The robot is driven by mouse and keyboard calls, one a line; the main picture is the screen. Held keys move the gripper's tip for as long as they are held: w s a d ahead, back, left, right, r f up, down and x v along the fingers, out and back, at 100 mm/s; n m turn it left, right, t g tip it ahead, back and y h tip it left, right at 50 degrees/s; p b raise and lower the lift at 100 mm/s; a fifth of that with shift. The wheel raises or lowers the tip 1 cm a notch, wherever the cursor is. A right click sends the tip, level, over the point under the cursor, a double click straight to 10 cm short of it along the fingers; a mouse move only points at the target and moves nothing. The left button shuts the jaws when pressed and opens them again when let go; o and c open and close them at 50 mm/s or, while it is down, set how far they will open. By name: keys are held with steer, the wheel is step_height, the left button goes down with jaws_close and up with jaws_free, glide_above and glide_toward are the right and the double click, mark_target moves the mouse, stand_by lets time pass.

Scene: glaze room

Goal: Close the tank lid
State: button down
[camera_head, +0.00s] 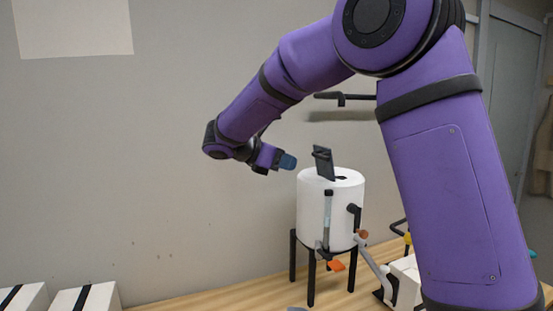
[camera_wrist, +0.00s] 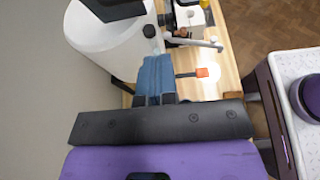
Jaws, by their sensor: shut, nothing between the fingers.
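The white tank (camera_head: 331,215) stands on dark legs on the wooden table. Its dark lid (camera_head: 323,162) stands up, open, on top of the tank. The tank (camera_wrist: 112,45) also shows at the top left of the wrist view, with part of the dark lid (camera_wrist: 113,8) at the top edge. My gripper (camera_head: 287,161) is to the left of the lid in the head view, apart from it, at about the lid's height. In the wrist view my gripper (camera_wrist: 155,78) shows its blue fingers together, with nothing held.
An orange-tipped valve (camera_head: 335,265) sits low on the tank's front. A lever with a brown knob (camera_head: 362,233) and a white box (camera_head: 405,278) stand to the right. Striped white boxes (camera_head: 85,298) are at lower left. The wooden tabletop (camera_head: 230,296) between is mostly clear.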

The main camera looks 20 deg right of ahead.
steer(key=d, duration=0.7)
steer(key=shift+d, duration=0.35)
steer(key=shift+d+r+y, duration=0.25)
steer(key=shift+r+y, duration=0.05)
steer(key=shift+y, duration=0.1)
